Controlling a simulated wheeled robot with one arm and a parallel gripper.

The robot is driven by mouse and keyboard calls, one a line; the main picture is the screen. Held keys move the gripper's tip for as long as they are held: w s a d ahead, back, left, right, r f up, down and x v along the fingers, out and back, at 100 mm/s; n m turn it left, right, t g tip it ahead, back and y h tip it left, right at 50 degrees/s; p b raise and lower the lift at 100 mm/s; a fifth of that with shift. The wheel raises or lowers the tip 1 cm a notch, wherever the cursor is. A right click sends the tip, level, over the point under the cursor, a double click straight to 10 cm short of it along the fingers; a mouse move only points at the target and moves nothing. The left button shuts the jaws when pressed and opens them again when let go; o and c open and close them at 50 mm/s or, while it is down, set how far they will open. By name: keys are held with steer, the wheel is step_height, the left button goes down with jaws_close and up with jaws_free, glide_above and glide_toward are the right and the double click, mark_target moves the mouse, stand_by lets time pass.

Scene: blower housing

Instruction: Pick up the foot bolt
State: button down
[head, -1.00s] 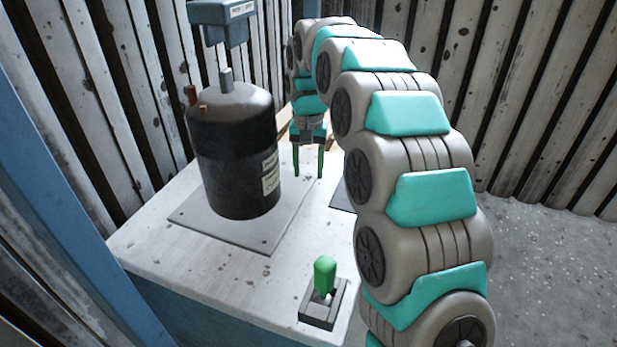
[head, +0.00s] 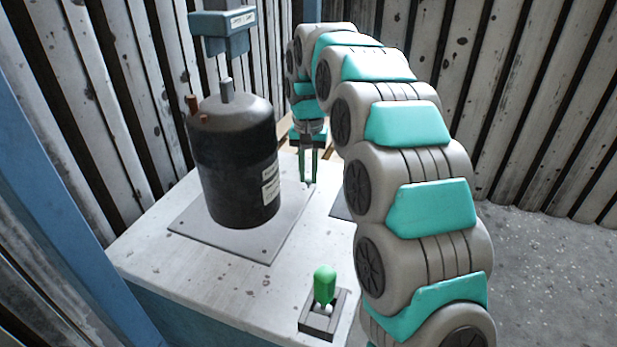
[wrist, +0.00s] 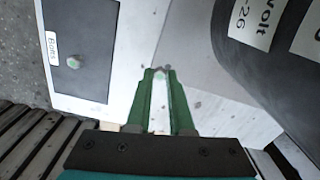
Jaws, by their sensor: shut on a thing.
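My gripper (head: 308,181) is behind and to the right of the black cylinder in the head view, pointing down at the grey base plate. Its green fingers, also in the wrist view (wrist: 160,76), are closed on a small grey bolt head (wrist: 160,72) at their tips. I take this for the foot bolt; its shank is hidden. It is by the corner area of the plate (head: 243,247), and I cannot tell whether it is seated or lifted. The black cylinder (head: 235,165) stands upright on the plate.
A dark mat (wrist: 95,30) labelled "Bolts" holds another bolt (wrist: 73,62). A green-topped piece (head: 324,283) stands in a dark holder (head: 318,325) at the table's front. A blue-grey box (head: 222,25) hangs above the cylinder. The white table (head: 180,262) is clear at front left.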

step_height(320, 180, up, 2)
steer(key=shift+r, duration=0.2)
steer(key=shift+s+d, duration=0.1)
steer(key=shift+s, duration=0.05)
steer(key=s+d, duration=0.3)
steer(key=s, duration=0.4)
steer(key=s+d+r, duration=0.1)
steer(key=s+d, duration=0.2)
steer(key=s, duration=0.4)
steer(key=shift+s+r, duration=0.25)
steer(key=shift+r, duration=0.05)
step_height(320, 180, up, 5)
steer(key=shift+f+p, duration=0.1)
steer(key=shift+p, duration=0.85)
